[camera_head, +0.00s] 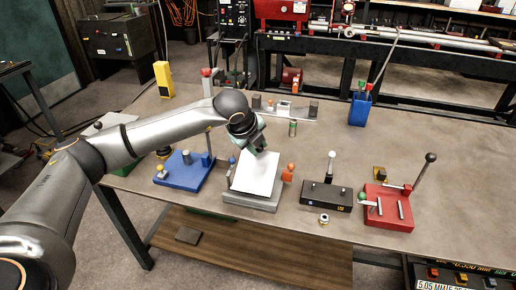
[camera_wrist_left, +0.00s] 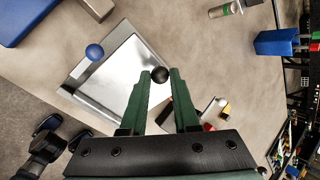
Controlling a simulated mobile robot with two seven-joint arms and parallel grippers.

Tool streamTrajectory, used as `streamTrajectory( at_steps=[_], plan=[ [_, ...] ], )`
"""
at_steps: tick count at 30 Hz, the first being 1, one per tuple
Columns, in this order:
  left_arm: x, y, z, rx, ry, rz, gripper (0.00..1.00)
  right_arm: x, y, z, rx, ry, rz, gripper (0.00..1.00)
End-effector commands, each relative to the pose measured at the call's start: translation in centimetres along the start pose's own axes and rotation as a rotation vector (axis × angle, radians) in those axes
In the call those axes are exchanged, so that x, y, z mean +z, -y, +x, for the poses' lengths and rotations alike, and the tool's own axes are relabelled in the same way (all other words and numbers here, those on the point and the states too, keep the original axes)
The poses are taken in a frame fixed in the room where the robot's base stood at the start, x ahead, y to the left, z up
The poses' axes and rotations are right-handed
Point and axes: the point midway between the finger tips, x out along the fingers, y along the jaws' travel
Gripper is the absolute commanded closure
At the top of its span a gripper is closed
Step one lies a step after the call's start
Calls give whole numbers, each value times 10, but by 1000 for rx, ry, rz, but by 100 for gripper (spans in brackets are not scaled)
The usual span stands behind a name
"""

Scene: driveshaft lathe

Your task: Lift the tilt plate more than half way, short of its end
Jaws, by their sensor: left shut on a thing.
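The tilt plate (camera_head: 256,176) is a pale flat panel on a grey base (camera_head: 250,203) near the table's front edge. It seems to slope, but its exact angle is hard to tell. In the left wrist view the plate (camera_wrist_left: 112,72) looks shiny, inside a light frame. My left gripper (camera_head: 258,149) is at the plate's far edge. My right gripper is in neither view.
A blue ball knob (camera_wrist_left: 94,51) and an orange knob (camera_head: 290,168) flank the plate. A blue fixture (camera_head: 184,178) stands left, a black lever box (camera_head: 326,195) and a red lever fixture (camera_head: 389,213) right. The right rear tabletop is clear.

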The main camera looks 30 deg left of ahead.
Motion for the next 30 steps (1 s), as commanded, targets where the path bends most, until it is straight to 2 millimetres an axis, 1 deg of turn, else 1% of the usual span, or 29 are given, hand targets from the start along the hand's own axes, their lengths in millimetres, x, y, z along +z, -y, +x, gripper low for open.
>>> streamTrajectory(
  at_steps=[1,10,11,18,19,26,30],
  plan=[
    [-2,-5,2,14,-6,0,100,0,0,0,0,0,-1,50],
    [-3,-6,2,18,-8,1,100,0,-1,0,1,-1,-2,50],
    [-3,-6,3,19,-8,2,70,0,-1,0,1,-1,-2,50],
    [-3,-5,2,14,-7,2,43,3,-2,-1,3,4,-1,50],
    [-3,-4,2,13,-6,2,41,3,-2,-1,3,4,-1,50],
    [-2,-3,1,8,-4,1,41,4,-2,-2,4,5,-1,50],
    [-1,-2,-9,6,-3,0,41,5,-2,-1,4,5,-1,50]
  ],
)
